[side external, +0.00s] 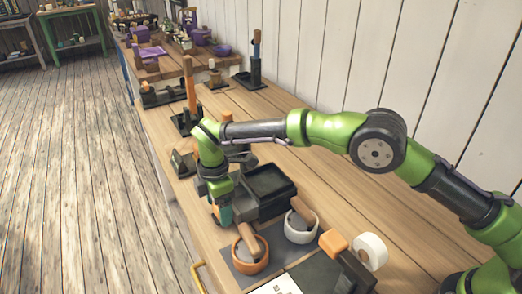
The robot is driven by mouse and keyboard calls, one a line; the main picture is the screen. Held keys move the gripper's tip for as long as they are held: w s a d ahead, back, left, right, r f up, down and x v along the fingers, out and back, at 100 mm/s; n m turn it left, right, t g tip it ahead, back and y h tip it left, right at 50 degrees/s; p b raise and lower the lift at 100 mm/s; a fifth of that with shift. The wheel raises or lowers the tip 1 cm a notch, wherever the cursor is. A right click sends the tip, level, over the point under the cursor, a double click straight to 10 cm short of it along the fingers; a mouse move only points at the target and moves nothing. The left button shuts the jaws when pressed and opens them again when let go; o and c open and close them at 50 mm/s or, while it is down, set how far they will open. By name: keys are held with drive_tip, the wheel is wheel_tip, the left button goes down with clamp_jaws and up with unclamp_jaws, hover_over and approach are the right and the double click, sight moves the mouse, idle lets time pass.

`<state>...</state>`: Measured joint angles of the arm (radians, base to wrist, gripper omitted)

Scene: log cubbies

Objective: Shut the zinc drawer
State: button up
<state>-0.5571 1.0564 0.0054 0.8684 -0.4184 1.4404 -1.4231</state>
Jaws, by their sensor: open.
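No zinc drawer can be made out for sure in the side external view. A dark open-topped box (268,183) stands on the wooden bench just right of my gripper, and I cannot tell whether it is a drawer. My gripper (222,218) points down near the bench's front edge, beside the dark box and just behind an orange-rimmed bowl. It is open; its fingers are small and partly hidden by the wrist, and I see nothing held between them. A yellow bar (203,278) shows at the bench's front edge, lower left.
The orange-rimmed bowl (240,262) and a white bowl (290,236) stand on a dark mat, each with a wooden-handled tool. A white roll (371,249) is to their right. An orange post (189,88) rises behind my arm. The wooden floor (75,190) at left is clear.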

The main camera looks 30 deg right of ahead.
sight(237, 199)
drive_tip(key=shift+f, duration=0.1)
clamp_jaws()
drive_tip(key=shift+d, duration=2.6)
drive_tip(key=shift+c, duration=1.5)
unclamp_jaws()
drive_tip(key=o, duration=0.3)
drive_tip(key=shift+a, duration=0.1)
